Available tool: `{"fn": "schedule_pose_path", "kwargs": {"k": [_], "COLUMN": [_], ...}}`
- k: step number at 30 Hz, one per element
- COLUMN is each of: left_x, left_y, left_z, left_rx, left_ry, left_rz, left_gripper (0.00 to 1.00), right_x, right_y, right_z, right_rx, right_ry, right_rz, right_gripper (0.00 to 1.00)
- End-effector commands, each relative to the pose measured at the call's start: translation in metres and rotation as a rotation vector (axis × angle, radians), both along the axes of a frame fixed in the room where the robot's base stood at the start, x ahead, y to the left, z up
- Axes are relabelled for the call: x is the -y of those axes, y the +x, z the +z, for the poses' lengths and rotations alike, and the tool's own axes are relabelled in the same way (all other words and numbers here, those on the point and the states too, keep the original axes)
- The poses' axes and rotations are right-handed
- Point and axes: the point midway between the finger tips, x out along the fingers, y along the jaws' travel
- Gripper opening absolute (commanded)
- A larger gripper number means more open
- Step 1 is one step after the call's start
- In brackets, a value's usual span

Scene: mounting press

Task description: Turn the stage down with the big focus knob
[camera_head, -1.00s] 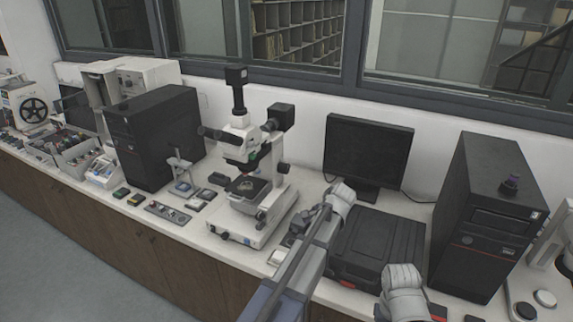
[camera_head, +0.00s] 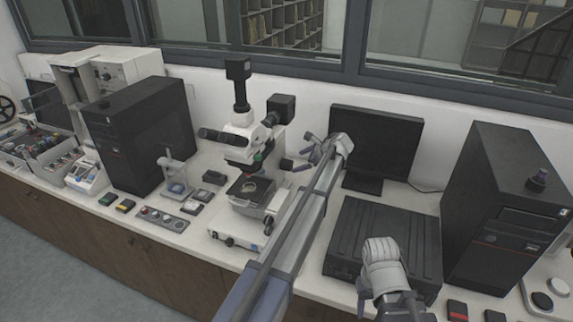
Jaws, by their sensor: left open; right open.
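The white microscope (camera_head: 234,222) stands upright on the bench with its dark stage (camera_head: 246,188) below the objectives. A dark knob (camera_head: 268,226) shows low on its right side, and another dark cylinder (camera_head: 287,164) sticks out higher up; I cannot tell for sure which is the big focus knob. My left gripper (camera_head: 311,150) is open and empty, right of the upper cylinder and apart from the lower knob. Its arm crosses in front of the bench right of the microscope. My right gripper (camera_head: 398,304) is partly seen at the bottom, in front of the black case, away from the microscope; its fingers are unclear.
A black computer tower (camera_head: 141,140) stands left of the microscope and another (camera_head: 500,210) at the right. A monitor (camera_head: 376,140) is behind my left arm, and a flat black case (camera_head: 350,222) lies in front of it. Small boxes and a switch strip (camera_head: 163,218) lie at the left.

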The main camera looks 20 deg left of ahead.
Motion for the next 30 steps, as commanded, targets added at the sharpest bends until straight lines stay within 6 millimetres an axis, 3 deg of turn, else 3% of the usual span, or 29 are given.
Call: {"fn": "schedule_pose_path", "kwargs": {"k": [5,18,28,30], "left_x": [-0.007,-0.048,-0.054,-0.054], "left_y": [0.003,0.022,0.024,0.024], "left_z": [-0.009,-0.050,-0.051,-0.051], "left_rx": [0.001,0.000,0.001,0.001], "left_ry": [-0.001,-0.001,-0.002,-0.002], "left_rz": [0.002,0.003,0.002,0.002], "left_gripper": [0.93,0.93,0.93,0.86], "right_x": [0.000,0.000,0.000,0.000], "right_y": [0.000,0.000,0.000,0.000], "right_z": [-0.009,-0.050,-0.051,-0.051], "right_rx": [0.000,0.000,0.000,0.000], "right_ry": [0.000,0.000,0.000,0.000], "right_rz": [0.000,-0.002,-0.002,-0.002], "right_gripper": [0.50,0.50,0.50,0.50]}}
